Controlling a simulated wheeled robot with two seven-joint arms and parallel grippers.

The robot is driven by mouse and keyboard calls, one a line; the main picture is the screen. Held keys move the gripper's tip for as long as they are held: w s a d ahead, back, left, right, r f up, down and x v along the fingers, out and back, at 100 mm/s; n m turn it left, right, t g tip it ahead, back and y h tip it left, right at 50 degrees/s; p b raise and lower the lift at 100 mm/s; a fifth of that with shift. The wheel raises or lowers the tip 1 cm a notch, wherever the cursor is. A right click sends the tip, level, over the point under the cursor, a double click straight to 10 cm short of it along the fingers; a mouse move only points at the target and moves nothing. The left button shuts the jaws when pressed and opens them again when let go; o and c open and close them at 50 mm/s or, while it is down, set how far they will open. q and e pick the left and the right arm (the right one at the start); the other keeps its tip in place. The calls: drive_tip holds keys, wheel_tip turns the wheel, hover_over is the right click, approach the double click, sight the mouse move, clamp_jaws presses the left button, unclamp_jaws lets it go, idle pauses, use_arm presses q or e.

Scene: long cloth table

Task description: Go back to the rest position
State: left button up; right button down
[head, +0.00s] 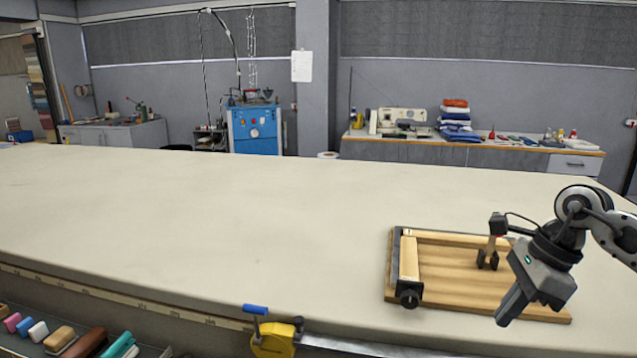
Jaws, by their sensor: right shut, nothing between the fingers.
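My right gripper (508,312) comes in from the right side of the head view. Its fingers are together and nothing shows between them. It hangs in front of the right part of a wooden board (450,280) on the table and hides some of that board. I cannot tell how far above the board it is. My left gripper is not in view.
The board has wooden rails, a black knob (409,297) and a small upright wooden piece with black feet (487,260) close to my right gripper. A yellow clamp (272,340) with a blue handle sits at the front edge of the long pale table (200,220). The table's left and middle are clear.

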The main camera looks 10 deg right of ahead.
drive_tip(key=s+a+f+m+t+y, duration=0.15)
drive_tip(key=a+m+t+y, duration=0.5)
drive_tip(key=a, duration=0.65)
drive_tip(key=a+f+m+t+y, duration=0.3)
drive_tip(key=a+m+y, duration=0.4)
drive_tip(key=a+m, duration=0.55)
drive_tip(key=s+d+f+m+t+h, duration=0.25)
drive_tip(key=f+m+h, duration=0.35)
drive_tip(key=m, duration=0.4)
drive_tip(key=s+d+f+m+t+h, duration=0.1)
drive_tip(key=d+f+m+t+h, duration=0.15)
drive_tip(key=f+m+h, duration=0.6)
drive_tip(key=s+d+f+m+g, duration=0.1)
drive_tip(key=s+f+m+g, duration=0.4)
drive_tip(key=s+m, duration=0.5)
wheel_tip(320, 180, down, 3)
drive_tip(key=shift+s+d+r, duration=0.15)
drive_tip(key=shift+s+d, duration=0.15)
drive_tip(key=shift+s, duration=0.05)
